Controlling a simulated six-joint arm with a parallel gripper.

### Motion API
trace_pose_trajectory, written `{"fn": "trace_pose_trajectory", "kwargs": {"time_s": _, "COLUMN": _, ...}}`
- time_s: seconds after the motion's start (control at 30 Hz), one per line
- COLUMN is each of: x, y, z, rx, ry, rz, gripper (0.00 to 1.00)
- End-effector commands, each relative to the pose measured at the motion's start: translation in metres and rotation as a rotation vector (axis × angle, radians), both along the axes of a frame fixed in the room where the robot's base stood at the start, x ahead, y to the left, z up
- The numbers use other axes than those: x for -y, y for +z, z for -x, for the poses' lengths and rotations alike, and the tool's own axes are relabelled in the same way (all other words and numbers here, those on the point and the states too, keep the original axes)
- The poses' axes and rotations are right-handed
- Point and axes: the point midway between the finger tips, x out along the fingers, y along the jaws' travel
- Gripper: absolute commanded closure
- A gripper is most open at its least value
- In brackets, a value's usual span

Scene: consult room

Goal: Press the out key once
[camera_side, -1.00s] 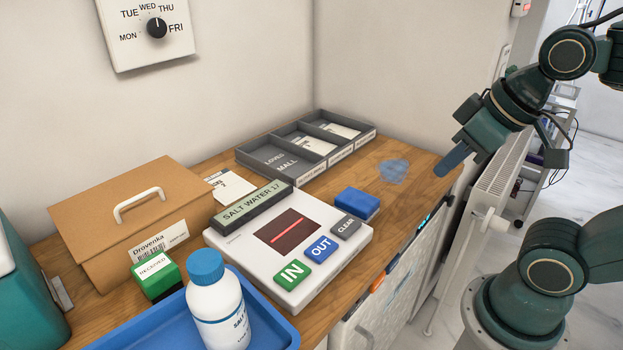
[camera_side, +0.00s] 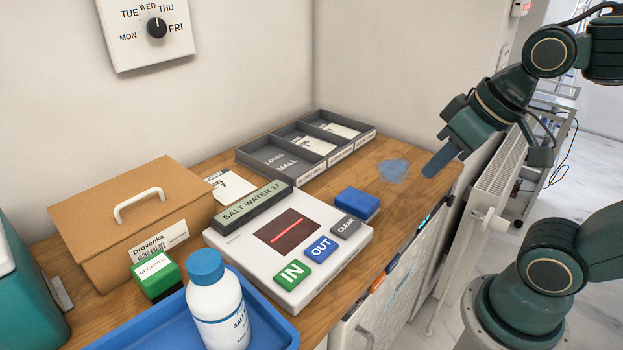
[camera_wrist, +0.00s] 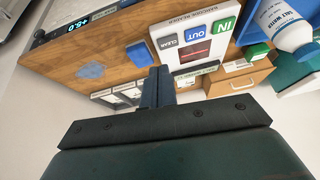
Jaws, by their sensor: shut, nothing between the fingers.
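The blue OUT key (camera_side: 320,249) sits on a white scanner box (camera_side: 247,246), between the green IN key (camera_side: 292,274) and the grey CLEAR key (camera_side: 346,226). The box has a display reading SALT WATER 17 (camera_side: 251,205) and a dark window with a red line. The OUT key also shows in the wrist view (camera_wrist: 195,33). My gripper (camera_side: 431,172) is shut and empty. It is in the air near the counter's right end, to the right of and apart from the box. Its fingers show in the wrist view (camera_wrist: 158,88).
A blue block (camera_side: 357,203) lies beside the box, with a blue smear (camera_side: 393,171) behind it. A blue tray (camera_side: 270,335) holds a white bottle (camera_side: 217,308). A brown case (camera_side: 120,220), green stamp (camera_side: 155,277) and grey divided tray (camera_side: 306,146) stand around. A radiator (camera_side: 505,180) is right.

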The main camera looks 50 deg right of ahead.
Motion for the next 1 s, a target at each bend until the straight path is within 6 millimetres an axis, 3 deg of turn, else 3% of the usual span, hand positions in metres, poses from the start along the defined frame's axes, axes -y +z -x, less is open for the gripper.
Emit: {"fn": "trace_pose_trajectory", "kwargs": {"time_s": 1.0, "x": -0.071, "y": -0.051, "z": -0.106, "rx": -0.359, "ry": -0.520, "rz": -0.704, "gripper": 1.00}}
